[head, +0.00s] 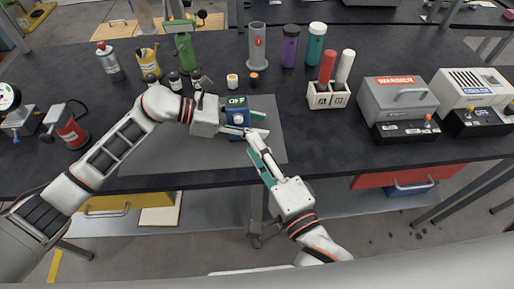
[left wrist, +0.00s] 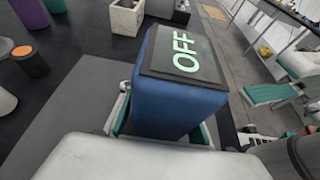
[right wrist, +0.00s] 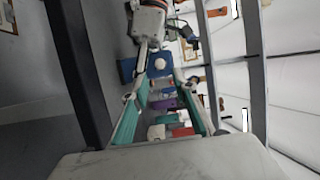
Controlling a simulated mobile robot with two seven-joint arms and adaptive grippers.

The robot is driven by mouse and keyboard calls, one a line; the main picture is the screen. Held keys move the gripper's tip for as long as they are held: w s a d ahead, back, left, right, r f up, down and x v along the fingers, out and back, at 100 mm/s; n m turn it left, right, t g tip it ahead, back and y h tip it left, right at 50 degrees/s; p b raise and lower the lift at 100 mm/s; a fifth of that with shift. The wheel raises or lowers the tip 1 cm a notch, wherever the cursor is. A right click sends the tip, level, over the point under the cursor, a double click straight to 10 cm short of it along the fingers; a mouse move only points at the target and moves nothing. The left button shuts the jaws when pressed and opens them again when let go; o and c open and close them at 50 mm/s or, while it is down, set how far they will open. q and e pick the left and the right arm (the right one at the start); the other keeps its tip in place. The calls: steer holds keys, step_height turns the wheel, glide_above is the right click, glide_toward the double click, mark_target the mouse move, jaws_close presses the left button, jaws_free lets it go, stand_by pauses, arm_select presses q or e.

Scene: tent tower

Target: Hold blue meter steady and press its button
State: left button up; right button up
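The blue meter (head: 238,117) stands on the grey mat with its screen reading OFF. My left gripper (head: 236,126) is around it. In the left wrist view, the meter (left wrist: 175,95) fills the space between the two teal-padded fingers, which appear to be against its sides. My right gripper (head: 256,149) is in front of the meter, pointing towards it, with its fingers apart and nothing between them. In the right wrist view, a pale round button (right wrist: 160,64) on the meter's blue front shows beyond the open fingertips. Whether a finger touches the button cannot be told.
The grey mat (head: 270,145) lies on the black bench. Bottles and small jars (head: 232,80) stand behind the meter. A holder (head: 328,98) with red and white sticks is to the right, beside a grey warmer box (head: 395,98). A red device (head: 70,130) is at left.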

jaws_close()
steer(key=n, duration=0.2)
steer(key=s+n, duration=0.1)
steer(key=n, duration=0.2)
steer(key=n+y, duration=0.1)
steer(key=n, duration=0.1)
steer(key=shift+s+d+f+n, duration=0.1)
steer(key=shift+s+d+n, duration=0.05)
steer(key=shift+d+n, duration=0.2)
steer(key=s+d+n+g+y, duration=0.1)
steer(key=n, duration=0.9)
steer(key=s+d+n+y, duration=0.1)
steer(key=s+n, duration=0.1)
steer(key=n, duration=0.9)
steer(key=s+d+n+g+y, duration=0.1)
steer(key=s+n+y, duration=0.1)
steer(key=n, duration=0.9)
steer(key=shift+g, duration=0.3)
